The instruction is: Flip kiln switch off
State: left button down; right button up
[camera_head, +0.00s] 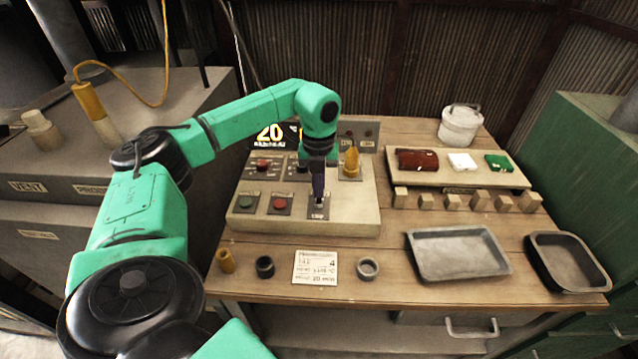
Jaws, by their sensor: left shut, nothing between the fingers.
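A grey control panel (352,217) stands on the wooden table. It carries a green button (246,202), a red button (280,204), another red button (263,166) and a yellow knob or lever (352,160). A labelled plate (318,212) lies at the panel's front middle, right below my gripper. My left gripper (319,200) points straight down at this plate, its fingers shut and empty. The gripper hides most of the switch there, so its position cannot be told. Whether the fingertips touch it is unclear. My right gripper is not in view.
A display reading 20 (270,136) stands behind the panel. Two trays (458,275) (566,285), several small blocks (426,201) and a white bucket (461,125) occupy the right side.

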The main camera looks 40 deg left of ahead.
pick_arm(q)
jog(key=shift+f+b, duration=1.05)
jog(key=shift+f, duration=0.6)
dwell(0.5)
jog(key=shift+s, duration=0.1)
notch_tip(320, 180, up, 7)
jog(key=p, duration=0.6)
dwell(0.3)
